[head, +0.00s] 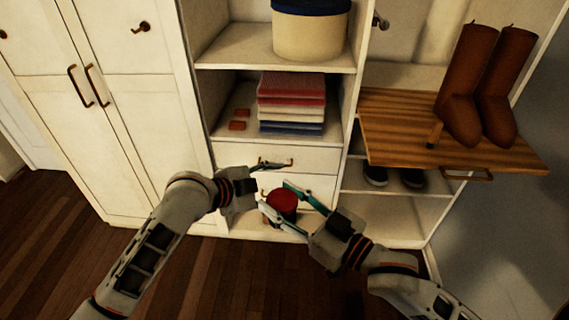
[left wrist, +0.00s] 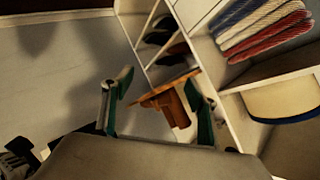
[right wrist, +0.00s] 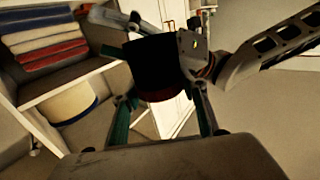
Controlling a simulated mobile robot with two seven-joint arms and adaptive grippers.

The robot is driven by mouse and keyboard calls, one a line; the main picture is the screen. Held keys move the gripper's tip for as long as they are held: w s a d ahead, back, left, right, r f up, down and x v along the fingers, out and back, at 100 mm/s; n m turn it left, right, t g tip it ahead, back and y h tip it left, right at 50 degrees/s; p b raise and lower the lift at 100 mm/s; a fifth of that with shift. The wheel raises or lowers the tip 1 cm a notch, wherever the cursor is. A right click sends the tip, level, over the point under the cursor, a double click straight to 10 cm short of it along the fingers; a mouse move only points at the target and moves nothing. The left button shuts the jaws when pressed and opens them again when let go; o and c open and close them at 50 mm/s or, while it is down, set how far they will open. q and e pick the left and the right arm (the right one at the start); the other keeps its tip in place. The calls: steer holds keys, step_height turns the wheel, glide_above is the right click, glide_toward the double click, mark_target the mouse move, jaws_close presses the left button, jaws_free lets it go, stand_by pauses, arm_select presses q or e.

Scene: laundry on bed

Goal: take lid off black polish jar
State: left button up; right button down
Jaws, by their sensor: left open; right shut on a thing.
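A black jar with a red lid (head: 282,201) shows low in front of the drawers in the head view. My right gripper (head: 275,198) is shut on it, a finger on either side. In the right wrist view the dark jar body (right wrist: 158,62) shows with its red band toward the hand; whether the fingers press on lid or body is hard to tell. My left gripper (head: 268,180) is just left of the jar, open and empty. In the left wrist view its fingers (left wrist: 157,108) are spread wide, and no jar shows between them.
A wooden pull-out board (head: 400,125) with brown boots (head: 468,90) sticks out at right. Dark shoes (head: 405,177) lie below it. Folded towels (head: 291,103) and small red boxes (head: 238,120) sit on the middle shelf. A cream basket (head: 310,32) stands above.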

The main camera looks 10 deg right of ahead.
arm_select(q)
steer(key=d+r+m+g, duration=0.2)
steer(key=d+r+m, duration=0.1)
steer(key=r+m, duration=0.3)
step_height(320, 180, up, 11)
steer(key=m+g+y, duration=0.4)
steer(key=m+y, duration=0.5)
steer(key=m, duration=1.1)
glide_above(284, 199)
steer(key=d, duration=0.1)
steer(key=shift+w+d+f, duration=0.1)
steer(key=shift+w, duration=0.15)
steer(key=shift+s+a+m+y, duration=0.15)
steer(key=shift+a+m+y, duration=0.25)
steer(key=shift+y, duration=0.1)
steer(key=shift+s+a+m, duration=0.1)
steer(key=shift+m, duration=0.2)
steer(key=shift+a+f, duration=0.1)
steer(key=shift+f, duration=0.15)
step_height(284, 199, down, 7)
steer(key=shift+f, duration=0.2)
